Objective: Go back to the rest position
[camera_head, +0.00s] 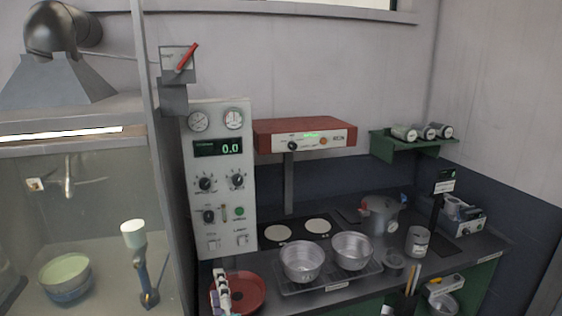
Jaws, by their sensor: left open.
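My left gripper (221,290) shows at the bottom edge in the head view, white and dark, in front of the left part of a round red dish (245,293). It is open, with nothing seen in it. Two silver metal pans, a left one (302,262) and a right one (351,251), stand upright side by side on a wire rack (332,281). The left gripper is to the left of both pans and apart from them. My right gripper is not clearly seen.
Behind the rack is a dark plate with two pale discs (317,226). A grey lidded pot (381,215) and a metal can (417,241) stand to the right. A tall control panel (221,178) rises behind the red dish. A dark holder with sticks (403,300) is at the front.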

